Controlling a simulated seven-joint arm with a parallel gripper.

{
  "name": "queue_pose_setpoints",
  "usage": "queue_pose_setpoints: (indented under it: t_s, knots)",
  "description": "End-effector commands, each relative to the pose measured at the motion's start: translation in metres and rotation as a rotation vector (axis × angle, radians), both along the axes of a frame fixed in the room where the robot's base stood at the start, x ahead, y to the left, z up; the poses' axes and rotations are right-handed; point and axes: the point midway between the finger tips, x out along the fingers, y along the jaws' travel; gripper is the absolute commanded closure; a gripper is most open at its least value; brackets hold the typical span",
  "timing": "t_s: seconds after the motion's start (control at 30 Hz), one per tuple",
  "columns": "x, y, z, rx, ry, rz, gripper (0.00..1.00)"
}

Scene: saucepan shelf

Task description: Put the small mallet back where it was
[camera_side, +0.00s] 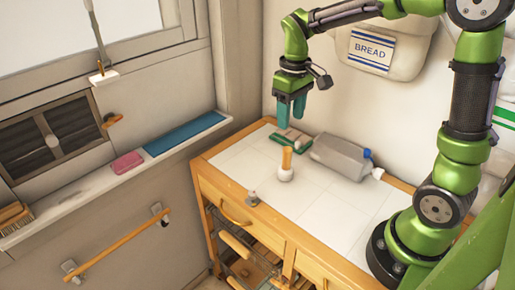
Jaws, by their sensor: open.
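My gripper (291,113) is open and empty, with its teal fingers pointing down above the back of the tiled worktop. A small upright object with an orange handle and a rounded white base (286,167) stands on the tiles, in front of and below my gripper. It may be the small mallet, but I cannot tell for sure. A flat green and reddish item (291,137) lies at the back of the worktop, below the fingers. My gripper appears apart from all of these.
A grey bottle with a blue cap (342,157) lies right of the upright object. A small grey item (253,198) sits near the worktop's front edge. A ledge at left holds a pink sponge (127,162), a blue mat (184,134) and a brush (14,216). The worktop's front middle is clear.

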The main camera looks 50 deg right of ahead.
Motion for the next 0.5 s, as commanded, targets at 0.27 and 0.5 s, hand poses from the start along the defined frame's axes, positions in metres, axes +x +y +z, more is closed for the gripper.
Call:
queue_pose_setpoints:
  t_s: [0.27,0.5]
  knots:
    - [-0.020,0.012,0.029,0.021,-0.094,-0.042,0.48]
    - [-0.079,0.042,0.058,0.130,-0.360,-0.188,0.48]
